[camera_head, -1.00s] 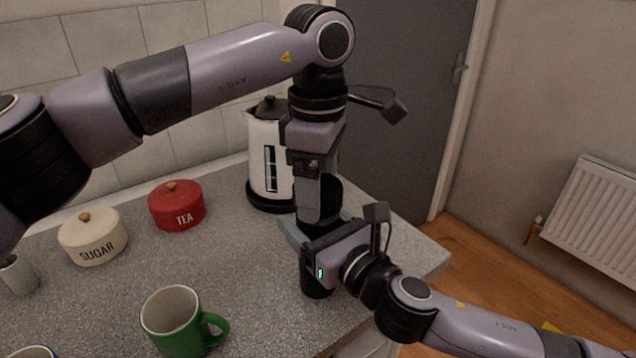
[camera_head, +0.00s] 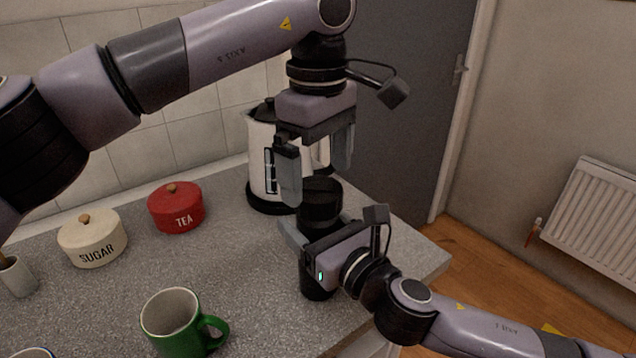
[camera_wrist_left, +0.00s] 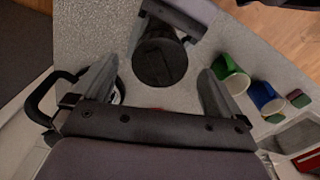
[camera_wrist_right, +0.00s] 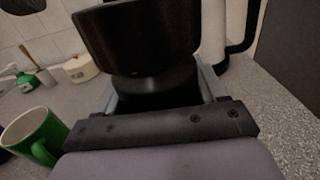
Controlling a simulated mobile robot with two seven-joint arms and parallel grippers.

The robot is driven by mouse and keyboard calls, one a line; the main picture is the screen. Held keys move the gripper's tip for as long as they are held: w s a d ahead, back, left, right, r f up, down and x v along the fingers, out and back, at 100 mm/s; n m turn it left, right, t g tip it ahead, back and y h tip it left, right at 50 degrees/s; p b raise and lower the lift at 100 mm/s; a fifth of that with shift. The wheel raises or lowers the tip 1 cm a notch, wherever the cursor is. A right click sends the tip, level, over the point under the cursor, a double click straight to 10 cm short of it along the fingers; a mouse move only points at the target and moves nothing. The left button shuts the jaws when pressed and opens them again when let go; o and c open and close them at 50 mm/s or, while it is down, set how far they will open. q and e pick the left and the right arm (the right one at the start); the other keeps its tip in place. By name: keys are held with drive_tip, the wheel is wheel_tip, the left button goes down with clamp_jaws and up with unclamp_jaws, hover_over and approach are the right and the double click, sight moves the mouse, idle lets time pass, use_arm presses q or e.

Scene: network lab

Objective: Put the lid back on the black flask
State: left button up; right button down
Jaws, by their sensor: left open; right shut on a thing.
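The black flask (camera_head: 316,281) stands upright at the counter's right part. My right gripper (camera_head: 312,238) is shut around its body. A wide black lid (camera_head: 320,200) sits on top of the flask; I cannot tell how tightly it is seated. In the right wrist view the lid (camera_wrist_right: 140,38) fills the upper middle, above the narrower black part of the flask (camera_wrist_right: 155,88). My left gripper (camera_head: 317,182) is open and empty, pointing down just above the lid. In the left wrist view the round lid top (camera_wrist_left: 160,62) shows between and beyond the open fingers.
A white kettle (camera_head: 262,165) stands close behind the left gripper. A red tea tin (camera_head: 176,210), a cream sugar tin (camera_head: 92,240) and a green mug (camera_head: 172,322) are to the left. The counter (camera_head: 245,265) between mug and flask is clear. Its right edge is near the flask.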

use_arm(q)
wheel_tip(320, 180, up, 9)
drive_tip(key=shift+f, duration=0.15)
use_arm(e)
unclamp_jaws()
use_arm(q)
drive_tip(key=shift+f+b, duration=0.35)
drive_tip(key=shift+f, duration=0.05)
use_arm(e)
drive_tip(key=v, duration=0.7)
use_arm(q)
drive_tip(key=shift+s, duration=0.1)
use_arm(e)
drive_tip(key=shift+s+f, duration=0.1)
drive_tip(key=shift+s, duration=0.05)
